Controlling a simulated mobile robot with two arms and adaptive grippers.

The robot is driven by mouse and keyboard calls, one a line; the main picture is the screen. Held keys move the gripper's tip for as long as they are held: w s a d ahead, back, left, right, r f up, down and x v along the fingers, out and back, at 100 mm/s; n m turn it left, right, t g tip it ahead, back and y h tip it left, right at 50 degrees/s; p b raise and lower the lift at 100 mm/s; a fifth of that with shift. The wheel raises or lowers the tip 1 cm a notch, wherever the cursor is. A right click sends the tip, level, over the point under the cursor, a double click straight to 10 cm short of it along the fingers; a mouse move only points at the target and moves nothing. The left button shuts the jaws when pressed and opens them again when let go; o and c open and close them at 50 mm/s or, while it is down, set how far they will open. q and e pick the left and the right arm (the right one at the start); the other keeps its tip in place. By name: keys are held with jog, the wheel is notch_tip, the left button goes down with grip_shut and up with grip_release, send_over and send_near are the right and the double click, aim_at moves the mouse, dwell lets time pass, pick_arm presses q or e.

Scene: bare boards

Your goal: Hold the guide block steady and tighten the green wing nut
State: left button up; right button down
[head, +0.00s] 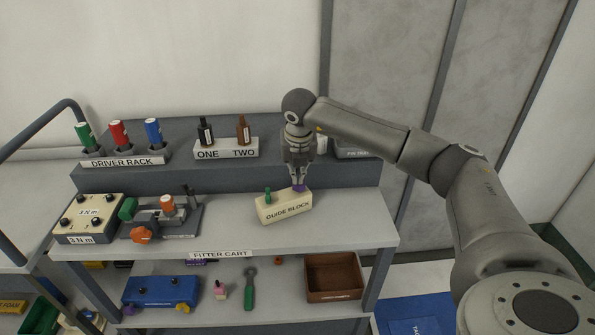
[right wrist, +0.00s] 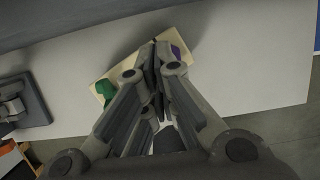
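The cream guide block (head: 285,210) sits on the cart's upper shelf, its label facing front. A green wing nut (head: 268,195) stands on its left part and shows in the right wrist view (right wrist: 105,90). A purple part (head: 299,188) is at its right end, and in the right wrist view (right wrist: 176,47). My right gripper (head: 298,183) points down at that right end, fingertips close beside the purple part. In the right wrist view its fingers (right wrist: 158,58) are together with nothing seen between them; they hide the block's middle. My left gripper is out of view.
Left of the block are a clamp-like fixture (head: 160,216) and a 3 N.m box (head: 90,218). Behind are the driver rack (head: 123,161) and bottles on a ONE/TWO stand (head: 226,149). The shelf right of the block (head: 355,225) is clear. A brown bin (head: 333,277) is below.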

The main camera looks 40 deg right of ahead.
jog(key=shift+f+b, duration=0.65)
jog(key=shift+f, duration=0.25)
jog(key=shift+s+a+f, duration=0.15)
jog(key=shift+s+f, duration=0.1)
jog(key=shift+f, duration=0.1)
dwell(1.2)
jog(key=shift+r, duration=0.15)
dwell(1.5)
jog(key=shift+w+r+p, duration=0.25)
jog(key=shift+r+p, duration=0.3)
jog(key=shift+r, duration=0.35)
jog(key=shift+r+p, duration=0.9)
jog(key=shift+r, duration=0.75)
